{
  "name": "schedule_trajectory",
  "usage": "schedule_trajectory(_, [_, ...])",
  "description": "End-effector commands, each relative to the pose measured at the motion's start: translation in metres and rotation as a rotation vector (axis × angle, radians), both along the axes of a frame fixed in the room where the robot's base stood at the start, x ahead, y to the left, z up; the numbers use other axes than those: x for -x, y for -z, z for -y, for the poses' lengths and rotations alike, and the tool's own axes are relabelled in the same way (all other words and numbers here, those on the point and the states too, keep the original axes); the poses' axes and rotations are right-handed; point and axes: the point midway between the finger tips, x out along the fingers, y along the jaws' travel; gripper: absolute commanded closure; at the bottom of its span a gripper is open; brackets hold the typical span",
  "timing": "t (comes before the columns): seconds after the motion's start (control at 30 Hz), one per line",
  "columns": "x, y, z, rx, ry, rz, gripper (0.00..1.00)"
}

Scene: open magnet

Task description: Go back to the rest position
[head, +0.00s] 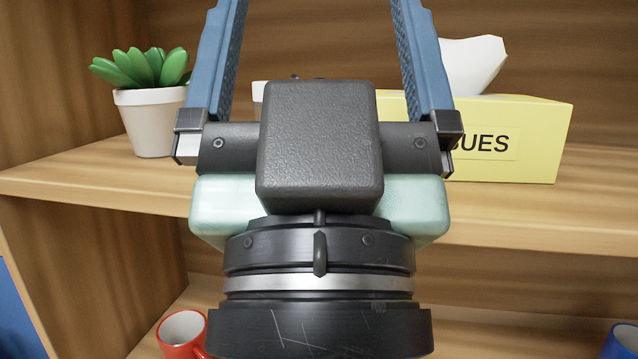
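My gripper (318,45) fills the middle of the head view, its two blue fingers spread wide apart and pointing up, away from the camera. The fingertips run out of the top of the picture. The gripper body hides the middle part of the shelf behind it.
A wooden shelf (90,190) lies behind my gripper. A potted succulent (150,120) stands on it at left, a yellow tissue box (535,135) at right. On the lower level are a red mug (182,335) and a blue item (622,342). A pale object is partly hidden behind my gripper.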

Motion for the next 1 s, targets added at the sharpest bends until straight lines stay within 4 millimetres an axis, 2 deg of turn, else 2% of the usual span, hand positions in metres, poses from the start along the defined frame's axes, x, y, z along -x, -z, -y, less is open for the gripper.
schedule_trajectory(0.03, [0.0,-0.029,0.0,0.001,-0.001,0.0,0.01])
schedule_trajectory(0.1, [0.0,-0.052,0.0,0.001,-0.001,0.0,0.01])
schedule_trajectory(0.3, [0.0,-0.109,-0.001,0.001,-0.001,0.0,0.01])
schedule_trajectory(0.4, [0.0,-0.128,-0.001,0.001,-0.001,0.0,0.01])
schedule_trajectory(0.6, [0.0,-0.144,-0.001,0.001,-0.001,0.0,0.01])
schedule_trajectory(1.0, [0.0,-0.144,-0.001,0.001,-0.001,0.0,0.01])
